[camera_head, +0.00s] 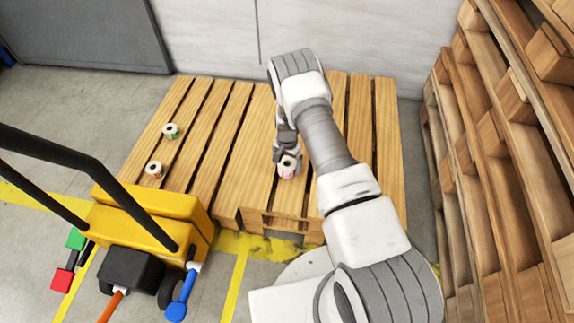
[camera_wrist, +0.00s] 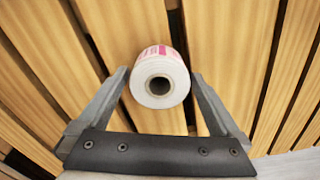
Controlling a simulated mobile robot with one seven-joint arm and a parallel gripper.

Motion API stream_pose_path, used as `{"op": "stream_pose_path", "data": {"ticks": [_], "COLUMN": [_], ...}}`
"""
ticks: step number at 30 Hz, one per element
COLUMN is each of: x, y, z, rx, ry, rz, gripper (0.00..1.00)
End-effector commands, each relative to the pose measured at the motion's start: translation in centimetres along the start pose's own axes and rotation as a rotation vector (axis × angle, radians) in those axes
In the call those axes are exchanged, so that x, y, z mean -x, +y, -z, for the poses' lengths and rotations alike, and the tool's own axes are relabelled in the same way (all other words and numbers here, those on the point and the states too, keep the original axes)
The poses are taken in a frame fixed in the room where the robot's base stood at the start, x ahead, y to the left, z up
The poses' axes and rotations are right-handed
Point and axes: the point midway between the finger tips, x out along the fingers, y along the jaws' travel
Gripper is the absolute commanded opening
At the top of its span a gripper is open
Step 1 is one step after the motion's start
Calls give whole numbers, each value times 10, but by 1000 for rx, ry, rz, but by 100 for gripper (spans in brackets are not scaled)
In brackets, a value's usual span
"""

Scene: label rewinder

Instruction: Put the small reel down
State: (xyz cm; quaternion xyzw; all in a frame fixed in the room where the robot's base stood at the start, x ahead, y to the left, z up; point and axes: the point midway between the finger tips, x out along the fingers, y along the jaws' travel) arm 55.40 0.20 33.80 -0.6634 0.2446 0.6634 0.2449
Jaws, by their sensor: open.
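The small reel is a white roll with pink print and a dark core (camera_wrist: 160,78). In the wrist view it stands between the two fingers of my gripper (camera_wrist: 161,88), with its round end toward the camera. The fingers are open, one on each side of the reel; whether either touches it I cannot tell. In the head view the reel (camera_head: 287,170) is at the front middle of the wooden pallet (camera_head: 230,140), just below my gripper (camera_head: 289,155). It appears to rest on the pallet slats.
Two other small reels, one with green (camera_head: 170,131) and one with brownish print (camera_head: 154,169), stand on the pallet's left side. A yellow cart (camera_head: 150,225) with black handles is at the front left. Stacked pallets (camera_head: 510,150) rise at the right. The pallet's middle is clear.

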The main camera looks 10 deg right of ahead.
Motion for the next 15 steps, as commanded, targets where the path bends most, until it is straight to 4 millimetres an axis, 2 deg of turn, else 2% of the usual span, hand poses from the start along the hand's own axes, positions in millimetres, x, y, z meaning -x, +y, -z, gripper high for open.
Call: {"op": "stream_pose_path", "data": {"ticks": [1, 9, 15], "x": [14, 74, 102], "y": [0, 0, 0], "z": [0, 1, 0], "rx": [0, 1, 1], "ry": [1, 2, 0], "rz": [1, 1, 0], "gripper": [100, 100, 100]}}
